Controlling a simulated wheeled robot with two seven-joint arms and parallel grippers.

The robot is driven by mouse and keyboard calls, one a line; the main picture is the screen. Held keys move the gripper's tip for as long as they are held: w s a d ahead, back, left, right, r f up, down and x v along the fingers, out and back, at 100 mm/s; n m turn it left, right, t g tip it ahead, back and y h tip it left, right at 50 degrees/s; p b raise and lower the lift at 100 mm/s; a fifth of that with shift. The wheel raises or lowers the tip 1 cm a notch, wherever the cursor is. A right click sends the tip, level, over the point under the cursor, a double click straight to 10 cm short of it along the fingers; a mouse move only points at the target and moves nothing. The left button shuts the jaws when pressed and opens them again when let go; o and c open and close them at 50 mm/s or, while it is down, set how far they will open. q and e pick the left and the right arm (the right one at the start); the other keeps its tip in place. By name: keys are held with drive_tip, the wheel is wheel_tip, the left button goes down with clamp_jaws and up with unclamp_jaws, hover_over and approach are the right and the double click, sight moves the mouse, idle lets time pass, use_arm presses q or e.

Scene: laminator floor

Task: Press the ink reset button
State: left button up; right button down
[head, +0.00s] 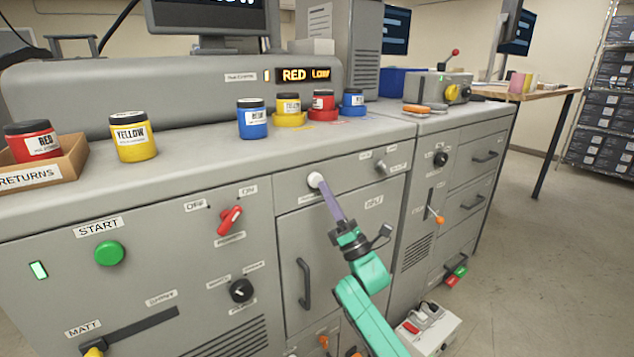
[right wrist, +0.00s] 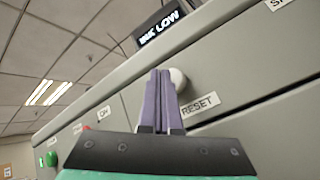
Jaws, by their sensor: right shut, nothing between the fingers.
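The ink reset button is a round white knob (head: 315,180) on the grey machine's upper front panel. It also shows in the right wrist view (right wrist: 179,79), just right of my fingertips, above a label (right wrist: 199,104) reading RESET. My right gripper (head: 325,188) is shut and empty, its purple fingers pointing at the button. In the right wrist view the fingers (right wrist: 159,75) overlap the button's left edge. I cannot tell whether the tips touch it. My left gripper is not in view.
An amber display (head: 306,74) reads RED LOW. Ink jars, such as a yellow one (head: 133,137), stand on the machine top. A red switch (head: 229,220), a green START button (head: 109,253) and a door handle (head: 304,284) are on the front.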

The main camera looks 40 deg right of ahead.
drive_tip(key=shift+w+b, duration=0.4)
drive_tip(key=shift+w, duration=0.05)
drive_tip(key=shift+w+b, duration=0.5)
idle(0.6)
drive_tip(key=shift+s, duration=0.15)
drive_tip(key=shift+s+p, duration=0.4)
drive_tip(key=shift+s, duration=0.4)
